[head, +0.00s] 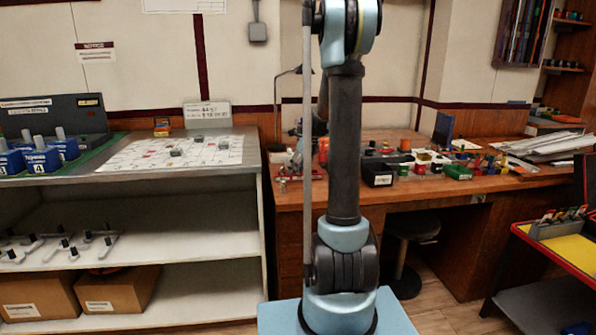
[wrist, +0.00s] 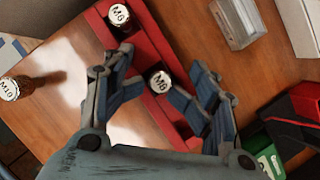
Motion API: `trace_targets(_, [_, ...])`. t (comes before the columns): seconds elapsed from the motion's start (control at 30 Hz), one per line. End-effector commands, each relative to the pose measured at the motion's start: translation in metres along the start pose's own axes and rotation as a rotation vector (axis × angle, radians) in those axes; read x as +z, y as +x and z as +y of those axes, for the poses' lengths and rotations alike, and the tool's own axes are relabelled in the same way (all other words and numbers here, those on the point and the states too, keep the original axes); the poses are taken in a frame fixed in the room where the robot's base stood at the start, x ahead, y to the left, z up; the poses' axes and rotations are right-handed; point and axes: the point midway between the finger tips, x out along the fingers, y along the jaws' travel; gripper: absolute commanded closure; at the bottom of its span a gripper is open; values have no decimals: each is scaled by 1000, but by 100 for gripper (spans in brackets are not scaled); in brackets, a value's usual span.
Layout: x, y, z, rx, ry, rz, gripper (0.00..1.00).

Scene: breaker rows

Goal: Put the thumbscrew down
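A silver-capped thumbscrew marked M6 (wrist: 160,83) is between the fingers of my gripper (wrist: 157,86) in the wrist view. It lines up with the long red rack (wrist: 172,114), and its shaft is hidden under the cap. Another M6 thumbscrew (wrist: 118,14) is at the rack's upper end.
A thumbscrew marked M10 (wrist: 10,88) is on the wooden desk at the left of the wrist view. A grey case (wrist: 238,20), a green box (wrist: 268,162) and a black-and-red object (wrist: 296,115) lie to the right. The desk (head: 460,187) holds several small items.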

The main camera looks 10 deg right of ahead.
Motion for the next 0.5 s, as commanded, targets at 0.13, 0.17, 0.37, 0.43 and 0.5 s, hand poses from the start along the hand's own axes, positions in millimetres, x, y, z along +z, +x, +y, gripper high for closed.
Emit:
trace_targets(0.13, [-2,-1,0,-3,-1,2,62])
trace_targets(0.17, [-2,-1,0,-3,-1,2,62])
trace_targets(0.37, [-2,-2,1,-2,-1,1,62])
trace_targets(0.43, [-1,-4,2,-1,-1,1,62])
trace_targets(0.5, [1,-7,2,-1,-1,0,62])
